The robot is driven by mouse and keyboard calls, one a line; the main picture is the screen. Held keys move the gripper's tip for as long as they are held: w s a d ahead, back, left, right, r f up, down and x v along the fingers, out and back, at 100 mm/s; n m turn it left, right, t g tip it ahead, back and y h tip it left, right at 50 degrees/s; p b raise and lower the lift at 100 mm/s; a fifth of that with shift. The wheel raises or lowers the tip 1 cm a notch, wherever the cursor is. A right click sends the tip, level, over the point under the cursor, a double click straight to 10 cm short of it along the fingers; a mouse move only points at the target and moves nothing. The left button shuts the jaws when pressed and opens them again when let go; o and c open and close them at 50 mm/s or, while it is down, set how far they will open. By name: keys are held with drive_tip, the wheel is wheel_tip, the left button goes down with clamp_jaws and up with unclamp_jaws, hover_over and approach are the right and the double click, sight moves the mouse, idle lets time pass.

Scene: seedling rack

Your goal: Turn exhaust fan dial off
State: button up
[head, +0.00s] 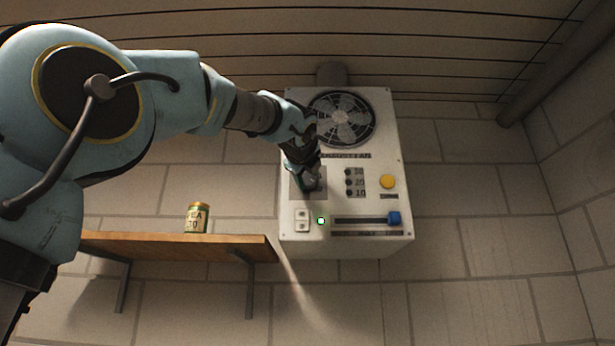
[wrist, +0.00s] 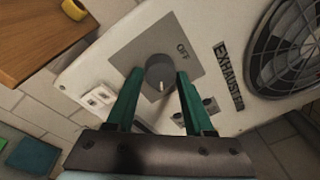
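The exhaust fan dial (wrist: 160,74) is a dark round knob on a grey plate (wrist: 190,32) in the wrist view. Its pale pointer mark faces the bottom of that view, away from the word OFF at its upper right. My gripper (wrist: 160,72) has green fingers, one on each side of the dial, open, with a small gap showing at the left. Whether the right finger touches the dial I cannot tell.
The panel also carries a fan grille (head: 342,119), several small dark buttons, a yellow button (head: 388,181), a white switch (head: 302,220), a lit green lamp (head: 321,221) and a blue slider knob (head: 394,218). A wooden shelf (head: 150,244) with a can (head: 197,218) is at left.

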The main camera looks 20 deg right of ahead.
clamp_jaws()
